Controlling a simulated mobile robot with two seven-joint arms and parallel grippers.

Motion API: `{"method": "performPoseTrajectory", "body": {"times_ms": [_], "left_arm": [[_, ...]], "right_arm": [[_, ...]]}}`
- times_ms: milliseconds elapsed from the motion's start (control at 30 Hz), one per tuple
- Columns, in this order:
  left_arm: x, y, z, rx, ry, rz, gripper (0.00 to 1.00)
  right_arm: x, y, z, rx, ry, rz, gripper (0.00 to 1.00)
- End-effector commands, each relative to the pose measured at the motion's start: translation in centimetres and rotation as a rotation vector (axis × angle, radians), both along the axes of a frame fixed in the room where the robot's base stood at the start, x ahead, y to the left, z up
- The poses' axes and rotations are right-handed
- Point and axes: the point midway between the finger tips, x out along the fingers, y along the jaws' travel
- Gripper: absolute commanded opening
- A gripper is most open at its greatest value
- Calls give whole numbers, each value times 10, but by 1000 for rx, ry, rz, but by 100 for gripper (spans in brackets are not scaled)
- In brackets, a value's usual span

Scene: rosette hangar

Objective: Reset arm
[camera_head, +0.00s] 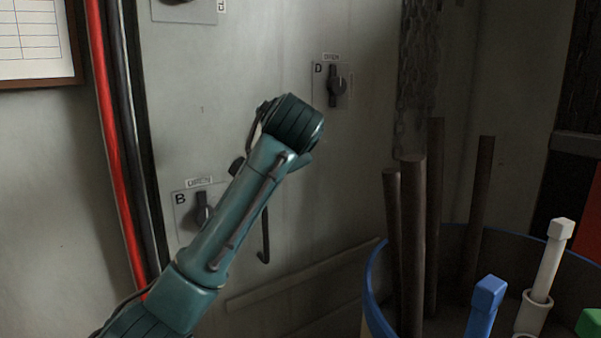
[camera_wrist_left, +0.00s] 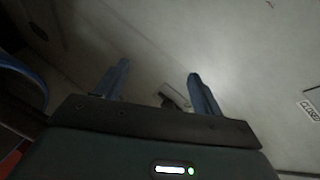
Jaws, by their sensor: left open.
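My left arm (camera_head: 245,205) comes in from the lower left in the head view and reaches up in front of the grey wall. Its gripper is hidden behind the arm there. In the left wrist view my left gripper (camera_wrist_left: 158,85) is open, with two blue fingers apart and nothing held between them. A small dark fitting on a plate (camera_wrist_left: 174,97) shows on the wall beyond the fingers. My right arm and right gripper are not in view.
Wall knobs are labelled D (camera_head: 338,86) and B (camera_head: 202,212). A black hook (camera_head: 264,240) hangs beside the arm. Red and black pipes (camera_head: 108,130) run down the left. A blue-rimmed round container (camera_head: 372,290) with posts and colored pegs stands at lower right.

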Motion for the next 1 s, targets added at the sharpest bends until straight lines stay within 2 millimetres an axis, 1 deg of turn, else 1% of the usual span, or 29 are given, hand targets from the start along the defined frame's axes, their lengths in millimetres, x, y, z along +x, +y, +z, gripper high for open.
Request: {"method": "performPoseTrajectory", "body": {"times_ms": [33,133,167,200,233,267,300,367,400,467,500,567,600,667,700,767,800,867,900,967,1000], "left_arm": [[6,2,-32,-38,28,-19,68],[11,5,-88,-118,63,-50,68],[11,7,-104,-143,73,-58,68],[10,8,-126,-175,86,-67,68],[8,10,-142,-201,96,-72,68],[6,11,-158,-227,107,-77,68],[3,14,-179,-260,119,-83,68],[-5,17,-211,-311,138,-89,68],[-11,19,-231,-347,151,-90,68],[-22,23,-260,-396,168,-90,68],[-30,26,-279,-431,179,-90,68],[-45,31,-306,-480,195,-85,68],[-55,34,-323,-513,206,-82,68],[-72,38,-347,-563,220,-75,68],[-85,42,-363,-594,229,-68,68],[-105,47,-384,-641,243,-57,68],[-119,51,-397,-673,251,-49,68],[-141,57,-416,-717,262,-35,68],[-157,60,-427,-748,270,-24,68],[-180,66,-442,-792,281,-9,68],[-196,70,-450,-818,287,3,68]], "right_arm": [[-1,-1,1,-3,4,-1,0],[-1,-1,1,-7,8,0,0],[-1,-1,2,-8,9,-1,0],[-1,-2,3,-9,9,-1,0],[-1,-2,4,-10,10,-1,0],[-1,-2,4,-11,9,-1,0],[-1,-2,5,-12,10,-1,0],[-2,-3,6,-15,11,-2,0],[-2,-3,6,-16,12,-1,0],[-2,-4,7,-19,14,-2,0],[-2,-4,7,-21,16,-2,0],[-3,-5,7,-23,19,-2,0],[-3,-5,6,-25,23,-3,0],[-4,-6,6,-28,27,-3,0],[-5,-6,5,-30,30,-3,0],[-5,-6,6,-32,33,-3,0],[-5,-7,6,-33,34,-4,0],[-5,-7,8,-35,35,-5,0],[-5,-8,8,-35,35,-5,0],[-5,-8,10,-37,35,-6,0],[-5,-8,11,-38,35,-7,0]]}}
